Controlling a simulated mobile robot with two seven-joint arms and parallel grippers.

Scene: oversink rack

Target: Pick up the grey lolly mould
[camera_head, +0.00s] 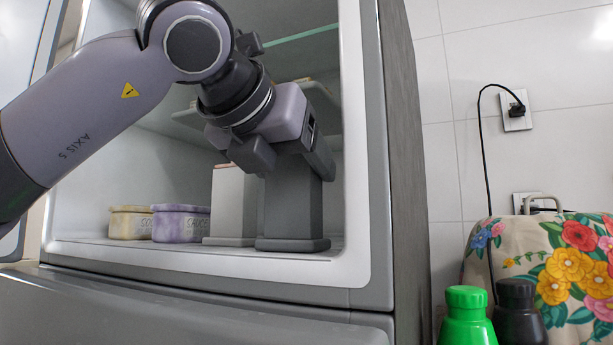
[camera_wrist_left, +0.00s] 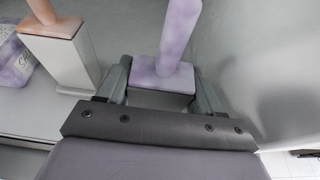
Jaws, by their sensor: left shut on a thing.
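The dark grey lolly mould (camera_head: 292,205) stands upright on the fridge floor near its right wall, with its wide foot apparently resting there. My left gripper (camera_head: 290,156) reaches down from above and is shut on the upper part of the mould, one finger on each side. In the left wrist view the mould (camera_wrist_left: 160,99) sits between the two fingers, with a mottled purple top and stick rising from it. The gripper hides the mould's top in the head view. My right gripper is in neither view.
A paler mould (camera_head: 232,205) with an orange-pink top stands close on the left. Farther left are a purple tub (camera_head: 181,224) and a yellow tub (camera_head: 131,223). A shelf (camera_head: 190,118) lies behind my arm. The fridge's right wall is close. Green and black bottles stand outside.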

